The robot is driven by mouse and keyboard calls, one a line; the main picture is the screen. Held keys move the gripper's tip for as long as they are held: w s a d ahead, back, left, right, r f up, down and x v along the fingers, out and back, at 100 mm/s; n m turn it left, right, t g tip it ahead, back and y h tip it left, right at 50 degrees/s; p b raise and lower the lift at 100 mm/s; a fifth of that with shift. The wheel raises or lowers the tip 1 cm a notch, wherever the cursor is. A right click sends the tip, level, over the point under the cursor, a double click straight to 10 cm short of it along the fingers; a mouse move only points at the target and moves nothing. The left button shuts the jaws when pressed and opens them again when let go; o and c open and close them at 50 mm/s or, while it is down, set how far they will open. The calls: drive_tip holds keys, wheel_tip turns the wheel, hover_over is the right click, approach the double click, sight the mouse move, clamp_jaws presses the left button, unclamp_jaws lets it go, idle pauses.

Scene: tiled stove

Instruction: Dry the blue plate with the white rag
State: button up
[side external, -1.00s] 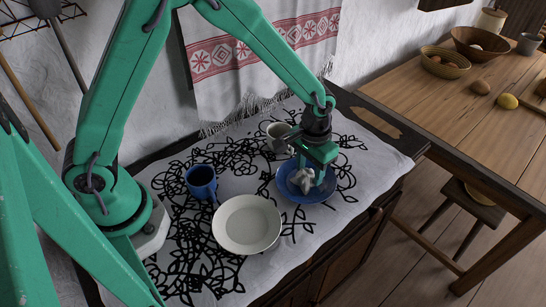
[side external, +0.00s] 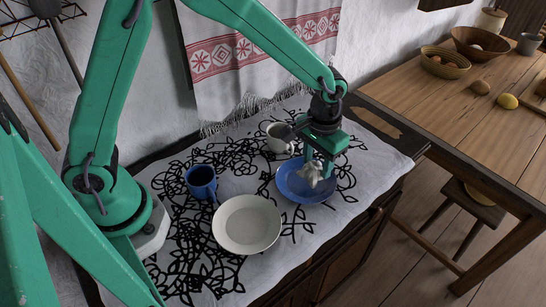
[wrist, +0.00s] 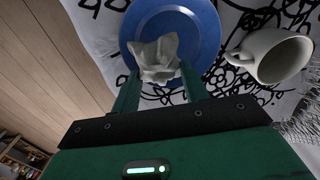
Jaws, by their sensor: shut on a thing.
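The blue plate (side external: 300,187) lies on the patterned cloth toward its right side. It also shows in the wrist view (wrist: 200,30). My gripper (side external: 317,168) is over the plate and shut on the white rag (side external: 312,174), a crumpled greyish-white piece. In the wrist view the rag (wrist: 157,60) sits between my two fingers (wrist: 158,85) with the plate behind it. I cannot tell for sure whether the rag touches the plate.
A white plate (side external: 246,224) and a blue mug (side external: 201,181) stand left of the blue plate. A white mug (side external: 279,138) stands close behind it. A wooden table (side external: 460,110) with bowls is at the right. An embroidered towel (side external: 262,60) hangs on the wall.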

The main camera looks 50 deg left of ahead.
drive_tip(key=shift+r, duration=1.8)
drive_tip(key=shift+s, duration=0.1)
